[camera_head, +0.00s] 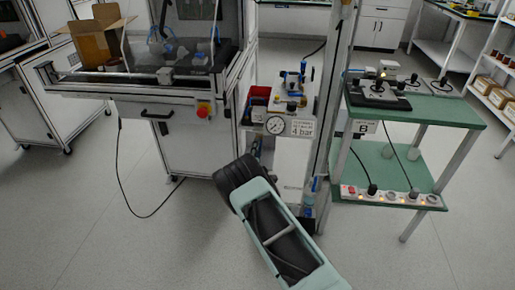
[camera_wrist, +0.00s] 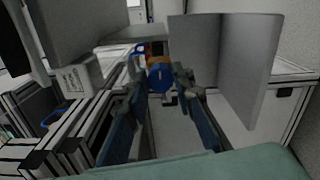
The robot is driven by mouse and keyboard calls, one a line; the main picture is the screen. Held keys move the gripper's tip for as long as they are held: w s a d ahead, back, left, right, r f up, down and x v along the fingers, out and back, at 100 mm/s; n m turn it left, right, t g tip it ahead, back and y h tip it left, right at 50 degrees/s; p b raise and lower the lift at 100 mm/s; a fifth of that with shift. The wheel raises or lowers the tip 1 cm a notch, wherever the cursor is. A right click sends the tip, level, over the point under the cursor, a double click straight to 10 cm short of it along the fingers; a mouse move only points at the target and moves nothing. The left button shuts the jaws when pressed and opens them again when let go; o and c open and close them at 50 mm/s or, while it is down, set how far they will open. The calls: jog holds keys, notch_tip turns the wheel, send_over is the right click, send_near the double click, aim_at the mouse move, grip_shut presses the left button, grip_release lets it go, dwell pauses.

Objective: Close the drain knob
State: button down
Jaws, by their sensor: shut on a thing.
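In the wrist view a round blue knob (camera_wrist: 160,78) with an orange part above it sits between the tips of my gripper (camera_wrist: 160,84). My gripper's two dark fingers stand on either side of the knob and are shut on it. The exact contact faces are too dark to make out. In the head view my arm's green link and dark wrist reach toward the stand with the pressure gauge (camera_head: 275,126). There my fingers and the knob cannot be made out.
A label reading 4 bar (camera_head: 303,128) is beside the gauge. A green-topped table (camera_head: 430,108) with a device stands to the right, with a socket strip (camera_head: 395,197) on its lower shelf. A glazed machine cabinet (camera_head: 150,90) stands left. In the wrist view a grey panel (camera_wrist: 235,65) stands close right of my fingers.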

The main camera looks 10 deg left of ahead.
jog(key=c, duration=1.7)
grip_release()
jog(key=shift+o, duration=0.2)
jog(key=s, duration=1.2)
jog(key=shift+a, duration=0.2)
jog(key=shift+r, duration=0.1)
